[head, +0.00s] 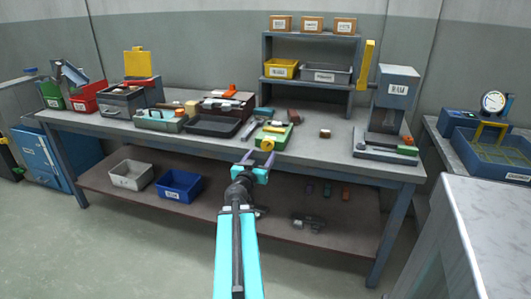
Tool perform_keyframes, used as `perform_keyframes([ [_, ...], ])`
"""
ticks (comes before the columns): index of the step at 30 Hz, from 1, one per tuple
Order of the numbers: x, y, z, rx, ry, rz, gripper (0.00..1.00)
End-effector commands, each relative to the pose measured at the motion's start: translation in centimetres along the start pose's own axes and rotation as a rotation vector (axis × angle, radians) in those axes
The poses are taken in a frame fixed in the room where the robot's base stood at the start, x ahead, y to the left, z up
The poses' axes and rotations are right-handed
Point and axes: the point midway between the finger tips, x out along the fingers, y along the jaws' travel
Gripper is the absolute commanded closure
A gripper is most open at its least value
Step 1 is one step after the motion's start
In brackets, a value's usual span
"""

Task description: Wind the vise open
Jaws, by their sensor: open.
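A small green device with a yellow round knob, which looks like the vise (283,130), sits near the front edge of the workbench, right of its middle. The yellow knob (267,146) faces the front of the bench. My gripper (258,158) is open and empty, just in front of the bench edge. Its two purple fingers point at the bench, near and slightly below the knob. I cannot tell whether a finger touches the knob. The gap between the vise jaws is too small to make out.
The workbench (330,151) holds a dark tray (213,125) and a toolbox (123,103) left of the vise. A grey press (392,97) stands at the right. A lower shelf (225,207) carries bins. A pale cabinet (497,220) is at the near right. The left floor is clear.

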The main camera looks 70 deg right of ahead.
Motion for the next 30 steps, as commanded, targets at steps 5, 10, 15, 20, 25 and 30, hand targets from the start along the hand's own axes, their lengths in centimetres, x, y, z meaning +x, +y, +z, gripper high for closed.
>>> perform_keyframes([
  [5,0.4,0.0,0.3,0.001,0.001,0.0,0.39],
  [10,0.8,0.0,0.3,0.001,0.002,0.0,0.39],
  [15,1.1,-0.1,0.2,0.001,0.002,-0.002,0.39],
  [20,1.3,-0.1,0.1,0.001,0.004,-0.005,0.39],
  [25,2.1,-0.2,-0.2,-0.001,0.004,-0.008,0.39],
  [30,3.7,-0.2,-0.3,0.001,0.003,-0.007,0.39],
])
